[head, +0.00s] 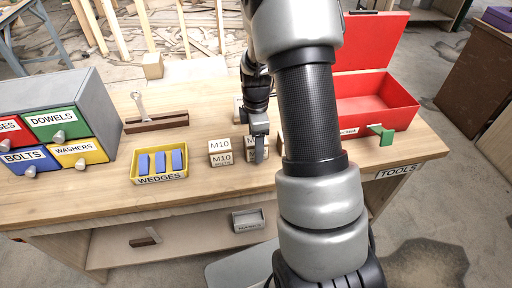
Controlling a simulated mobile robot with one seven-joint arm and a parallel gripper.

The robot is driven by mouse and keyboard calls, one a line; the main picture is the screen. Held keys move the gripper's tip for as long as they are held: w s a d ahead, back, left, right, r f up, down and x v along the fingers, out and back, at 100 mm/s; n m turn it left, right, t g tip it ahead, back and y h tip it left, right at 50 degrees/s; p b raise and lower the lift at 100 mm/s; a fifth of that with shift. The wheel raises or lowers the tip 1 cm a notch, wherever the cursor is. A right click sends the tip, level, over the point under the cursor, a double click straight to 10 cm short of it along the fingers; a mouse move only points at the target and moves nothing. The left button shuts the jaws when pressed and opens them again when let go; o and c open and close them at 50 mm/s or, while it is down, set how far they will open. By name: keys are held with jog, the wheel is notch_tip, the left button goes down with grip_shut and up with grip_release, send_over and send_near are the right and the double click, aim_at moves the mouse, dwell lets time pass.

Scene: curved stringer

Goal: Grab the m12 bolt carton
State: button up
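My gripper (259,150) is at the middle of the workbench, with one finger in front of a small pale carton (250,156). That carton's label begins with "M"; the finger hides the rest. I cannot tell whether the fingers press on it. Just left of it stands a similar carton marked M10 (220,153). Another pale carton (238,106) shows partly behind my gripper. A pale edge (279,143) shows at the right, mostly hidden by my arm. No label that I can read says M12.
A yellow tray of blue wedges (160,178) lies left of the cartons. A drawer cabinet (85,103) stands at the far left. A wooden block with a metal tool (157,122) lies behind the tray. An open red toolbox (375,100) stands at the right, beside a green piece (382,134).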

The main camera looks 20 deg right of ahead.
jog(key=c, duration=1.3)
